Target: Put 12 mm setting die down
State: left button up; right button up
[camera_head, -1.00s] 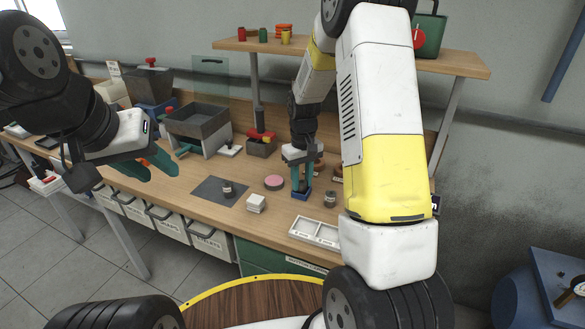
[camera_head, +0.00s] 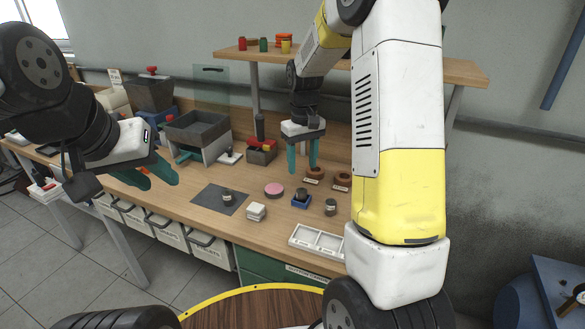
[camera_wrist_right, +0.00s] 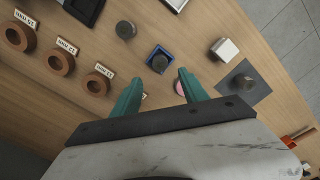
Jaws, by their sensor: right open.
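A dark cylinder (camera_head: 302,192), which I take to be the setting die, stands in a small blue holder (camera_head: 300,203) on the bench. The right wrist view shows the cylinder (camera_wrist_right: 160,62) inside the square blue holder (camera_wrist_right: 150,53); its size marking is not readable. My right gripper (camera_head: 302,171) is open and empty, above and slightly behind the holder. Its teal fingers (camera_wrist_right: 157,80) are apart, with the holder beyond their tips. My left gripper (camera_head: 163,184) is open and empty over the bench's left part.
Another dark cylinder (camera_head: 330,207) stands right of the holder, and one (camera_head: 227,196) on a grey mat (camera_head: 208,195). A pink disc (camera_head: 274,189), white block (camera_head: 256,211) and white tray (camera_head: 303,236) are nearby. Brown rings (camera_wrist_right: 61,62) with labels stand behind.

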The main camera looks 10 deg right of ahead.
jog(key=s+r+m+t+y, duration=0.1)
jog(key=s+r+t, duration=0.2)
jog(key=s+r, duration=0.95)
jog(key=s+a+r+m+t+y, duration=0.1)
jog(key=s+a+r+t, duration=0.1)
jog(key=s, duration=0.9)
jog(key=shift+s+r+m+t, duration=0.35)
jog(key=shift+r+m+t, duration=0.05)
jog(key=shift+r+t, duration=0.25)
